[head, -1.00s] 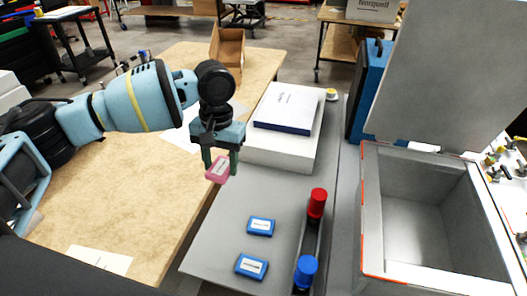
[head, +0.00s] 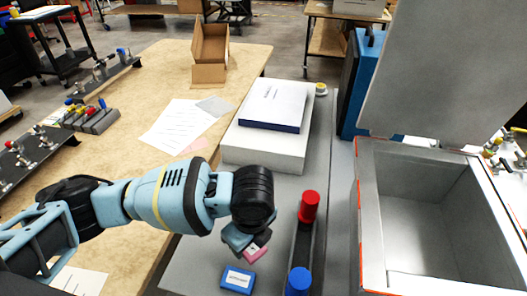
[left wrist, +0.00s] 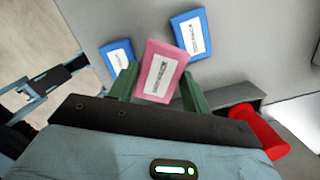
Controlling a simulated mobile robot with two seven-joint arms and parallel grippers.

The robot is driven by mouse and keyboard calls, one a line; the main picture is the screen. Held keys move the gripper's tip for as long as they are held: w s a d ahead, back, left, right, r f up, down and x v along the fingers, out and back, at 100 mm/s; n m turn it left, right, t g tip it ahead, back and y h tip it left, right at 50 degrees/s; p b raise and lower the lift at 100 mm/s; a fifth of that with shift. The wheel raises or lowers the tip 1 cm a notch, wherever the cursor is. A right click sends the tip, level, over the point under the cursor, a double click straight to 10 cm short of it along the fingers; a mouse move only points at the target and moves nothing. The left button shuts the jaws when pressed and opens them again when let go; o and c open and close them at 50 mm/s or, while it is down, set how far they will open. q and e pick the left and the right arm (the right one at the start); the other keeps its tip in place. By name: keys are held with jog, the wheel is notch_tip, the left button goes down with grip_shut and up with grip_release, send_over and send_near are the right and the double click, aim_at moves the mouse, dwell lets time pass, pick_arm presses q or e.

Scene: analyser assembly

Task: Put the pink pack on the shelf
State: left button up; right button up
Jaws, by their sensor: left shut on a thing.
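The pink pack (head: 256,252) has a white label and is held in my left gripper (head: 248,246), over the grey shelf surface. In the left wrist view the pink pack (left wrist: 161,72) sits between the two green fingers of the left gripper (left wrist: 157,86), which are shut on it. Two blue packs lie on the shelf beyond it in that view, one to the left (left wrist: 118,54) and one to the right (left wrist: 188,34). In the head view one blue pack (head: 237,279) shows just below the gripper; the other is hidden behind my arm. My right gripper is not in view.
A red-capped (head: 309,206) and a blue-capped cylinder (head: 299,281) stand in a rack right of the gripper. A white box with a blue-edged book (head: 274,106) stands behind. An open grey bin (head: 367,213) is at the right. The wooden table (head: 150,75) is left.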

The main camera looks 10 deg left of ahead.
pick_arm(q)
jog(key=shift+s+d+f+m, duration=0.3)
jog(key=shift+d+m, duration=0.25)
jog(key=shift+m, duration=0.45)
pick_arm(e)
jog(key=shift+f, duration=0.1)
